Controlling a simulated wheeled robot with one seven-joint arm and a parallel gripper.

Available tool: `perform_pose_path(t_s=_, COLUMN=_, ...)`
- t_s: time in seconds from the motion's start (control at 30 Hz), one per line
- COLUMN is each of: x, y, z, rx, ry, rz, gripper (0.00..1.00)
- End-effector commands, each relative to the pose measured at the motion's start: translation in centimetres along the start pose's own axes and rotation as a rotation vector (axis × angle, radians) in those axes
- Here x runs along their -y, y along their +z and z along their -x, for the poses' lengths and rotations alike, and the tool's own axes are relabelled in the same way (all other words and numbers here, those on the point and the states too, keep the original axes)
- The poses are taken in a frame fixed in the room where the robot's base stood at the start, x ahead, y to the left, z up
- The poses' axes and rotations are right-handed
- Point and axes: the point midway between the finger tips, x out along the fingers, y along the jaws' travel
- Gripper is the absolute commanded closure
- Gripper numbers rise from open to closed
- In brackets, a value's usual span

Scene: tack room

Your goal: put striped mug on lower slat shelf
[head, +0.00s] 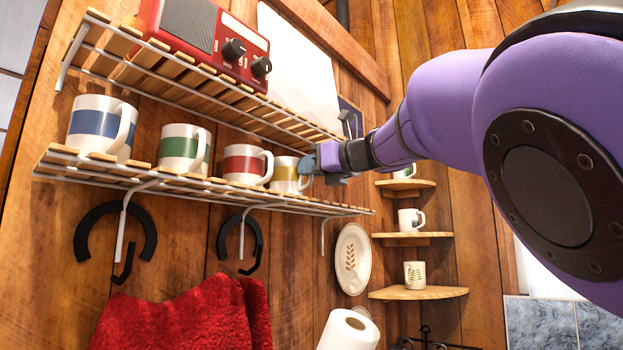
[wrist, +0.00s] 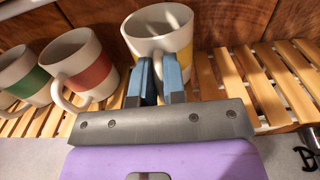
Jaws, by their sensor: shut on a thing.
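A white mug with a yellow stripe (head: 285,172) is at the right end of the row of mugs on the lower slat shelf (head: 335,207). My gripper (head: 309,163) reaches it from the right and is shut on it. In the wrist view the blue fingers (wrist: 158,78) are closed at the near side of the yellow-striped mug (wrist: 140,46), where its handle is mostly hidden. The mug looks upright at the slats; its base is hidden by the fingers, so I cannot tell whether it touches them.
Red-striped (head: 243,165), green-striped (head: 183,148) and blue-striped (head: 101,127) mugs stand to its left. A red radio (head: 205,40) sits on the upper slat shelf (head: 120,62). Bare slats (wrist: 290,75) lie to the right. Corner shelves (head: 418,293) hold other mugs.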

Motion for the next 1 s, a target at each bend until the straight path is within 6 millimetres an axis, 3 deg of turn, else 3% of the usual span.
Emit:
perform_pose_path(t_s=0.43, x=0.03, y=-0.65, z=0.06, rx=0.002, ry=0.0, rz=0.0, gripper=1.0)
perform_pose_path(t_s=0.5, x=0.03, y=-0.69, z=0.05, rx=0.001, ry=0.0, rz=0.0, gripper=0.77)
perform_pose_path(t_s=0.57, x=0.03, y=-0.69, z=0.05, rx=0.001, ry=0.0, rz=0.0, gripper=0.63)
perform_pose_path(t_s=1.0, x=-0.04, y=-0.41, z=0.52, rx=0.001, ry=0.001, rz=0.001, gripper=0.63)
